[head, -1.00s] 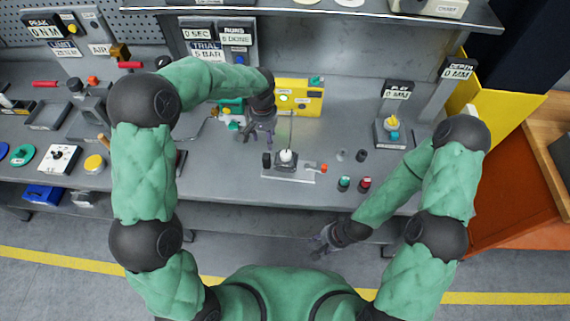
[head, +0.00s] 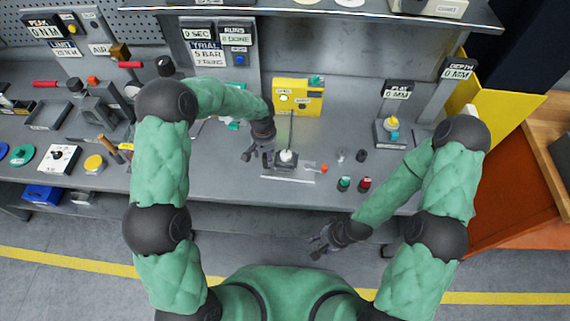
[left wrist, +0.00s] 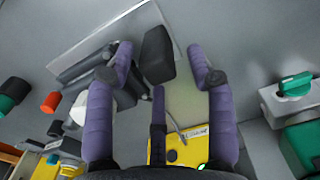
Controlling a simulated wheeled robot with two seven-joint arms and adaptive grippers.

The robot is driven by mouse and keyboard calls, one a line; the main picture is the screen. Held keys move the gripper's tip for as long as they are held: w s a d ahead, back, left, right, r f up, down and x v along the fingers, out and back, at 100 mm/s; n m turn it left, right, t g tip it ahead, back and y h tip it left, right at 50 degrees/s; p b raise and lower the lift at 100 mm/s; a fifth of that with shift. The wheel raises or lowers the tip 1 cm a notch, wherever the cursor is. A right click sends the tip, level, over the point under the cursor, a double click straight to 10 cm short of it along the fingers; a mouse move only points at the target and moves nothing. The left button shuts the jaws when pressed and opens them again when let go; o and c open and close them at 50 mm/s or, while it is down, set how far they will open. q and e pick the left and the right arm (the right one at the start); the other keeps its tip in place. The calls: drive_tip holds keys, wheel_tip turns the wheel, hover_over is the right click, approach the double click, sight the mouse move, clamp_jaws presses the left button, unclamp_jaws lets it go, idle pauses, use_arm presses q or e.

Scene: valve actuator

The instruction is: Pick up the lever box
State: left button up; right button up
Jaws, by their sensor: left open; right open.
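No label I can read names the lever box. A small black block (left wrist: 157,54) shows in the left wrist view between and beyond the fingertips of my left gripper (left wrist: 162,72). It sits beside a metal plate fixture (head: 288,179) that carries a white round part (head: 287,156). In the head view my left gripper (head: 258,158) is open just left of the fixture, and its fingers hide the block's place. Contact with the block cannot be told. My right gripper (head: 325,240) is open and empty in front of the bench edge.
A yellow panel box (head: 299,108) stands behind the fixture, with a thin upright rod in front of it. An orange part (head: 323,168), a green button (head: 344,183) and a red button (head: 365,183) are to the right. A grey unit with a green handle (left wrist: 296,85) shows in the wrist view.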

use_arm(q)
drive_tip(key=shift+f, duration=0.85)
clamp_jaws()
drive_tip(key=shift+r, duration=0.1)
wheel_tip(320, 180, up, 9)
drive_tip(key=shift+w+f, duration=0.1)
drive_tip(key=shift+s+d+f, duration=0.1)
drive_tip(key=shift+f, duration=1.9)
drive_tip(key=shift+s+d+f, duration=0.1)
drive_tip(key=shift+f, duration=1.9)
